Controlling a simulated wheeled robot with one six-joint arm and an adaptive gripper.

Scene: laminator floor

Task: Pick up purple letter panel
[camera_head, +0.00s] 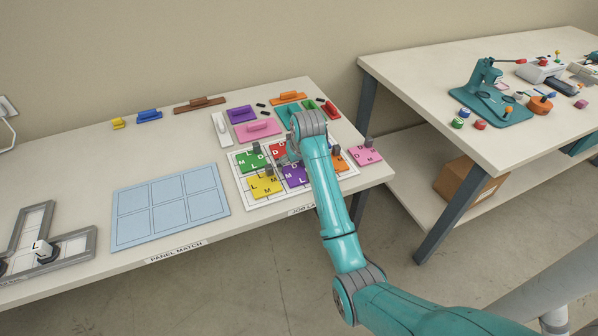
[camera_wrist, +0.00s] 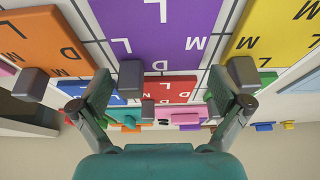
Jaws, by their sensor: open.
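The purple letter panel (camera_head: 295,176) lies on the white gridded board (camera_head: 238,160) on the left table, partly hidden behind my arm in the head view. In the wrist view the purple panel (camera_wrist: 160,30) fills the top middle, with white letters and a dark knob (camera_wrist: 131,78) at its edge. My gripper (camera_wrist: 158,103) is open and empty, its two fingers spread wide on either side below the purple panel. In the head view my arm hides the gripper's fingertips.
Around the purple panel are a yellow panel (camera_head: 265,186), a green panel (camera_head: 251,161), a red panel (camera_wrist: 169,89) and an orange panel (camera_wrist: 42,42). A pink panel (camera_head: 365,155) lies at the table's right edge. Colored handled blocks stand behind. An empty blue grid (camera_head: 170,205) lies left.

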